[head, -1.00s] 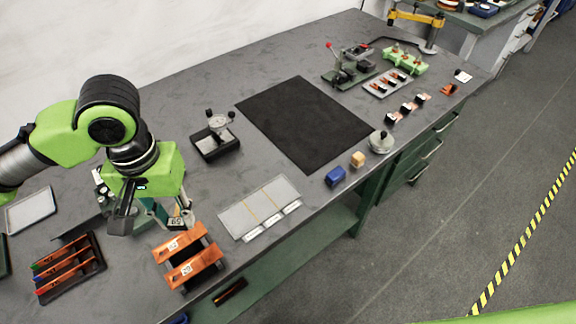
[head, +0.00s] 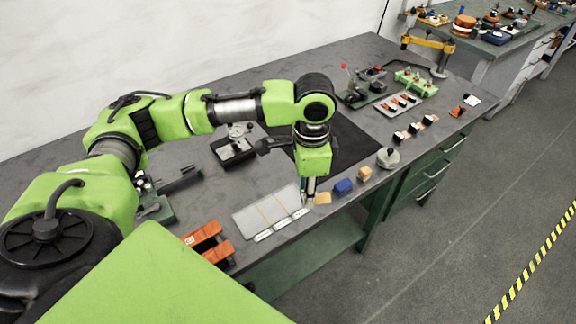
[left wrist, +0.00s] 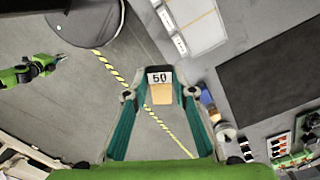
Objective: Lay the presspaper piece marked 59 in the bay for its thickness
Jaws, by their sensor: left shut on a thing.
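My left gripper (head: 309,200) is shut on the tan presspaper piece (head: 322,198), just off the right front corner of the bay tray. In the left wrist view, the piece (left wrist: 161,95) sits between the fingertips (left wrist: 160,88), its white label reading like 50 or 59. The flat grey tray (head: 262,213) has three bays split by two yellow lines, with white label strips along its front; their text is too small to read. The tray also shows in the left wrist view (left wrist: 195,25), at the top. My right gripper (left wrist: 48,63) seems to show small at that view's left; its jaws are unclear.
A blue block (head: 343,186) and a tan block (head: 365,173) stand right of the gripper near the table's front edge. A grey round object (head: 387,158) stands farther along. A black mat (head: 345,145) lies behind.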

